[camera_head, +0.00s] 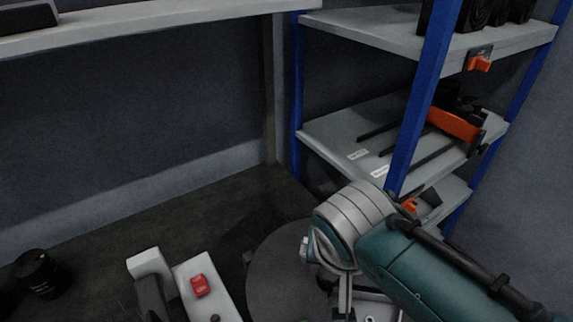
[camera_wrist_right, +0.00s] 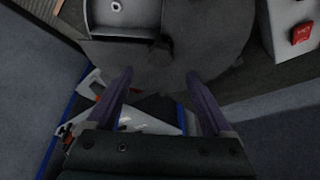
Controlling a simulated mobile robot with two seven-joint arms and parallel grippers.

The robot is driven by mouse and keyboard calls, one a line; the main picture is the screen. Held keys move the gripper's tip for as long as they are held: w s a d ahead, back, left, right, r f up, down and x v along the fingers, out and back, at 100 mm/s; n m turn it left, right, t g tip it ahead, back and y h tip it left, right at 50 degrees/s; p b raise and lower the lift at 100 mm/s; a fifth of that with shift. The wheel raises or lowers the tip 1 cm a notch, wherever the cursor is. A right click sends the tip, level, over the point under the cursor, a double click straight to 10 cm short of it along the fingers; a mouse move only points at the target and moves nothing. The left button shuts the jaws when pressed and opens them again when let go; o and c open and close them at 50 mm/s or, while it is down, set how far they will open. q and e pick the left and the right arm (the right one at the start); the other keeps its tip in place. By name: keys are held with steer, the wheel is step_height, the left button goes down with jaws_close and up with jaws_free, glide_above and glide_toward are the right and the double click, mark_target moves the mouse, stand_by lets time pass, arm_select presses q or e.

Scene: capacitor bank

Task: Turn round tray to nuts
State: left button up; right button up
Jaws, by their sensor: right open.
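The round tray (camera_head: 272,277) is a dark grey disc on the bench at the bottom centre of the head view, partly covered by my right arm. In the right wrist view the tray (camera_wrist_right: 215,38) fills the top. It has a light-walled compartment with a small round metal piece (camera_wrist_right: 117,6) inside; whether this is a nut I cannot tell. A dark knob-like part (camera_wrist_right: 160,50) stands near the tray's edge. My right gripper (camera_wrist_right: 160,76) is open and empty, its fingertips pointing at the tray's edge around that part. My left gripper is not in view.
A light box with a red button (camera_head: 200,285) stands left of the tray. A blue-framed shelf rack (camera_head: 345,135) with orange-handled clamps (camera_head: 453,123) rises behind my right arm. A dark cylinder (camera_head: 37,272) stands at far left.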

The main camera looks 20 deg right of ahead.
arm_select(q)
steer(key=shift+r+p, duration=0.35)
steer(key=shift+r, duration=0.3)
arm_select(e)
steer(key=v, duration=0.2)
steer(key=shift+s+r, duration=0.15)
steer(key=shift+r, duration=0.2)
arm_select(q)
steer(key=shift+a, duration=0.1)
arm_select(e)
steer(key=shift+s, duration=0.1)
